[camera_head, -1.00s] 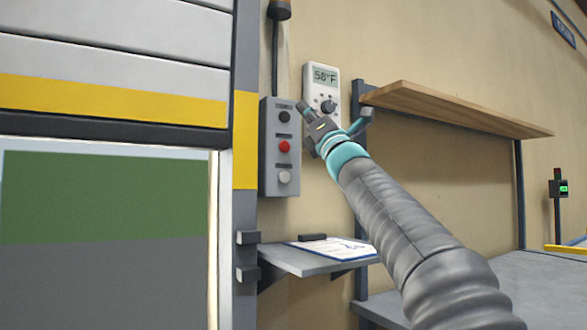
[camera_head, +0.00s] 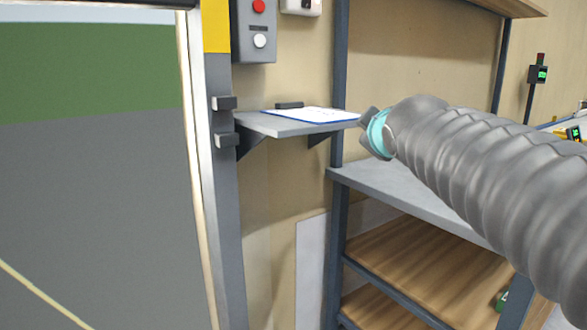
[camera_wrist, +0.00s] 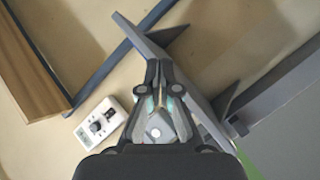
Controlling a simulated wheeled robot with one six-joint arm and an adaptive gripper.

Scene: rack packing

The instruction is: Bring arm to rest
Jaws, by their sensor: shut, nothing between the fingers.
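My gripper (camera_head: 367,122) is at the right end of the small grey wall shelf (camera_head: 262,124) in the head view, where it is small and partly hidden behind my arm. In the wrist view my gripper (camera_wrist: 160,72) has its fingers together with nothing held. Whether it touches the shelf cannot be told. My grey ribbed arm reaches in from the right edge of the head view.
A sheet with a blue edge (camera_head: 312,114) lies on the small shelf. A button box (camera_head: 255,28) hangs above it. A rack with a grey top (camera_head: 405,187) and wooden shelves stands below my arm. A white thermostat (camera_wrist: 99,119) shows in the wrist view.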

